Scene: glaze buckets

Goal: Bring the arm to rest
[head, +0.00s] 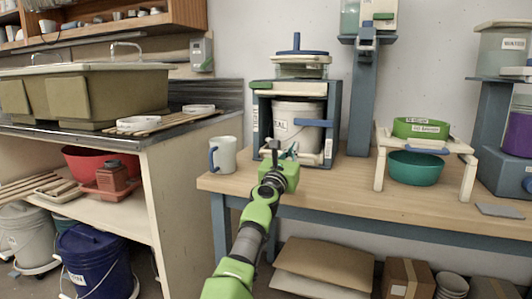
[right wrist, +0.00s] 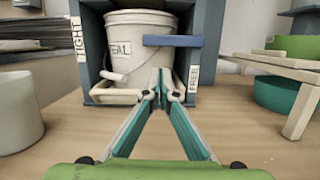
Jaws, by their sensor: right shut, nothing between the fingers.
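My right arm reaches over the wooden table from the front, and its green gripper (head: 283,152) is shut and empty. It points at the blue-grey press frame (head: 333,118). A white bucket labelled "…EAL" stands inside that frame, seen in the head view (head: 298,122) and the right wrist view (right wrist: 125,38). In the right wrist view the closed fingertips (right wrist: 160,82) overlap the bucket's lower front; I cannot tell whether they touch it. A blue bar (right wrist: 173,41) crosses in front of the bucket. My left gripper is not in view.
A mug (head: 223,155) with a blue handle stands left of the gripper. A cream stand (head: 452,146) at the right has a light green bowl (head: 420,128) on top and a teal bowl (head: 414,168) beneath. The tabletop between frame and stand is clear.

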